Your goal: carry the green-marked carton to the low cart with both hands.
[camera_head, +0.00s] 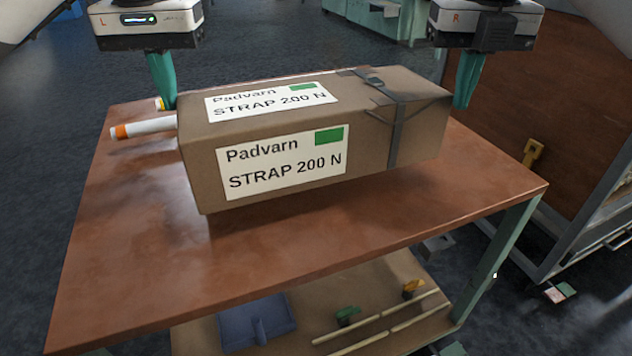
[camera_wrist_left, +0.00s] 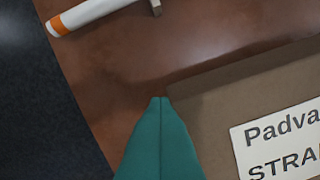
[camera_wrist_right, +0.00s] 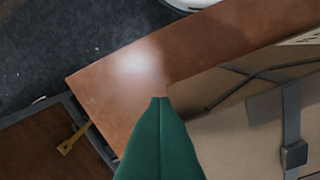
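The brown carton (camera_head: 290,200) has white "Padvarn STRAP 200 N" labels with green marks (camera_head: 329,136) and a dark strap (camera_head: 397,135). It is over the wooden tabletop; I cannot tell whether its underside touches. My left gripper (camera_head: 168,106) is at its left end, fingertips together, also in the left wrist view (camera_wrist_left: 160,98). My right gripper (camera_head: 462,106) is at its right end, fingertips together, also in the right wrist view (camera_wrist_right: 160,98). Both seem against the end faces; exact contact is hidden. I cannot identify the low cart for certain.
A white tube with an orange band (camera_head: 143,129) lies on the tabletop (camera_head: 120,230) left of the carton. A lower shelf (camera_head: 400,275) holds a blue tray (camera_head: 240,325) and rods. A brown-panelled frame (camera_head: 570,110) stands at right. Open floor (camera_head: 40,140) shows at left.

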